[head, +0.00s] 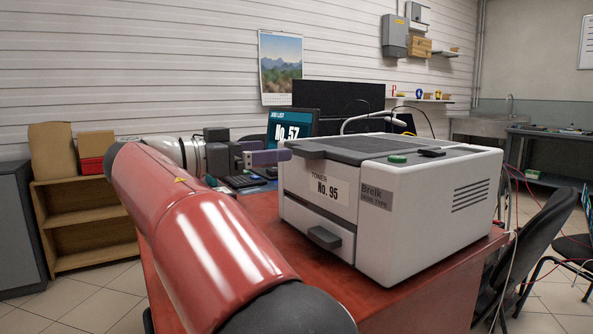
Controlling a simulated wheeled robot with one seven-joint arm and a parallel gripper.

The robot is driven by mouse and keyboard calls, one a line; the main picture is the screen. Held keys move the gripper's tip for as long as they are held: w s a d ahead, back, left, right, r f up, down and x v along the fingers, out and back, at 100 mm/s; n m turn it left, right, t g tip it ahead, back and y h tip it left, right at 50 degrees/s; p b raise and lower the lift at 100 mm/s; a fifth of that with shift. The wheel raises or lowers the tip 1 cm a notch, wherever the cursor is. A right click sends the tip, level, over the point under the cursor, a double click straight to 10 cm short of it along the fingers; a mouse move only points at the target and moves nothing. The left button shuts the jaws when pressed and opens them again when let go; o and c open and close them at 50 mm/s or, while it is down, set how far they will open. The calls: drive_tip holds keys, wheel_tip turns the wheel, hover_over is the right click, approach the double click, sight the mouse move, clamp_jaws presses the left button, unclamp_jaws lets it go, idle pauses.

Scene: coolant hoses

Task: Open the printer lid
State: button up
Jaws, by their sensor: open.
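The printer (345,225) is a white and grey box on the red table. Its dark grey lid (395,148) lies flat and closed on top, with a dark tab (306,148) jutting out at the front left edge. A "TONER No. 95" label and a dark handle (324,237) show on its front. My red arm fills the lower left.
A monitor (292,124) reading "No. 57" and a keyboard (246,181) stand behind my gripper on the red table (420,290). A white lamp arm (366,117) rises behind the printer. A black chair (530,240) and hanging cables are at the right. A wooden shelf (90,220) stands left.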

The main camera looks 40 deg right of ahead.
sight(300, 150)
drive_tip(key=shift+s+d+f, duration=0.1)
drive_tip(key=shift+d+f, duration=0.05)
drive_tip(key=shift+d, duration=1.15)
drive_tip(key=shift+s+d+f, duration=0.1)
drive_tip(key=shift+d+f, duration=0.1)
drive_tip(key=shift+d, duration=1.15)
drive_tip(key=shift+d+f, duration=0.15)
drive_tip(key=shift+d, duration=1.15)
drive_tip(key=c, duration=1.4)
drive_tip(key=shift+r+p, duration=0.15)
drive_tip(key=shift+p, duration=0.2)
